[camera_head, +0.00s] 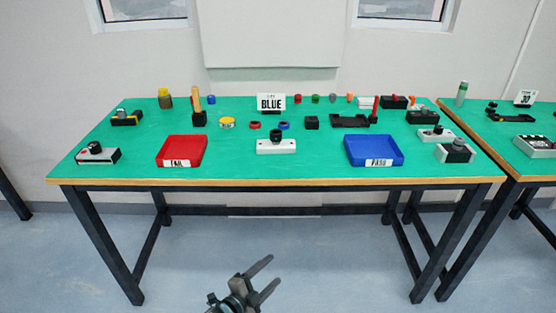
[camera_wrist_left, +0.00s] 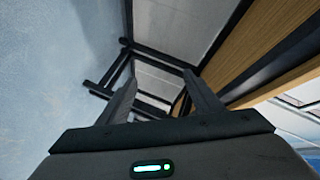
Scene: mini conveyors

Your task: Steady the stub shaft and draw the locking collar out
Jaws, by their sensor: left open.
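My left gripper (camera_head: 275,269) is open and empty, low in front of the table and well short of it. In the left wrist view its two fingers (camera_wrist_left: 160,78) stand apart with nothing between them. A white block with a dark round piece on top (camera_head: 275,144) sits at the table's front middle. Similar pieces sit at the front left (camera_head: 97,153) and front right (camera_head: 455,151). Which of these bears the stub shaft and the locking collar is too small to tell. My right gripper is not in view.
The green table (camera_head: 230,176) holds a red FAIL tray (camera_head: 170,151) and a blue PASS tray (camera_head: 375,151). A second table (camera_head: 520,175) adjoins at right. The floor in front is clear.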

